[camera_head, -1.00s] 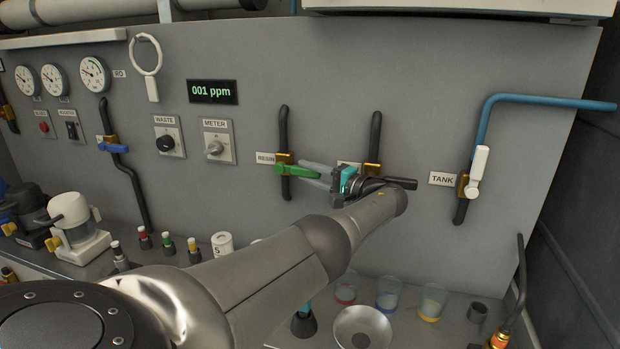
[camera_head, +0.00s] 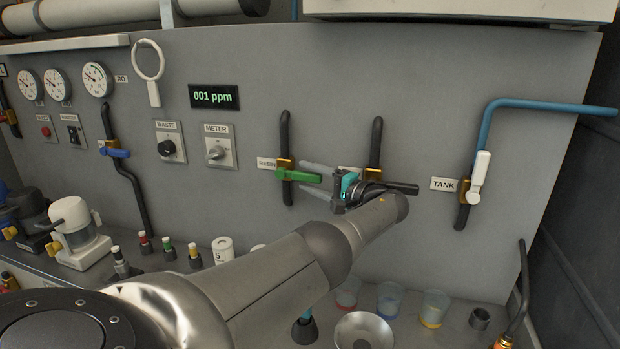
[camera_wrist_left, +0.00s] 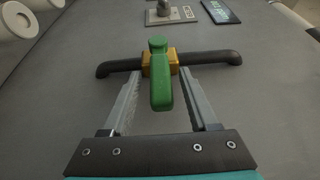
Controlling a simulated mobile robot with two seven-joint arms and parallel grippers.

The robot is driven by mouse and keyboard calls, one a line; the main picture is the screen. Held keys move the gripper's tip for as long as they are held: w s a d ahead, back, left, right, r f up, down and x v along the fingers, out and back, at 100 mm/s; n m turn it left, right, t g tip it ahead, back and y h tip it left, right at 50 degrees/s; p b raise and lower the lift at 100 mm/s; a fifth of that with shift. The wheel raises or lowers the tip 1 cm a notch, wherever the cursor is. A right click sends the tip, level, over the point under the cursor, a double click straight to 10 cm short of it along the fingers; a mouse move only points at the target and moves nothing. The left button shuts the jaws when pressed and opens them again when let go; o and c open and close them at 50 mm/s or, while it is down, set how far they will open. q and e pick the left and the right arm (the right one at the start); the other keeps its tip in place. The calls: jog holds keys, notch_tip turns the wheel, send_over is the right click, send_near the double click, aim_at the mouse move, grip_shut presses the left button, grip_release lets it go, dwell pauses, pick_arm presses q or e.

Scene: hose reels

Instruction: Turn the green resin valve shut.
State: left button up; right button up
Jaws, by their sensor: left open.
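The green resin valve handle (camera_head: 299,175) sits on a brass body on a dark vertical pipe, beside the RESIN label (camera_head: 267,163). In the head view the handle lies across the pipe, pointing right. My left gripper (camera_head: 306,177) is open, with one finger above the handle and one below. In the left wrist view the green handle (camera_wrist_left: 161,86) points toward the palm between the two open fingers (camera_wrist_left: 160,84), with a visible gap on each side. My right gripper is not in view.
A second brass valve (camera_head: 373,174) is partly hidden behind my left gripper. The tank valve's white handle (camera_head: 479,176) is to the right. The meter knob (camera_head: 216,153) is to the left. Cups (camera_head: 390,299) and a bowl (camera_head: 362,332) stand below my arm.

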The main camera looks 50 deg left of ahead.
pick_arm(q)
jog(key=w+d, duration=0.2)
jog(key=d, duration=1.3)
jog(key=shift+w+b, duration=0.2)
jog(key=shift+b, duration=0.2)
jog(key=shift+d+f, duration=0.1)
jog(key=shift+f, duration=0.05)
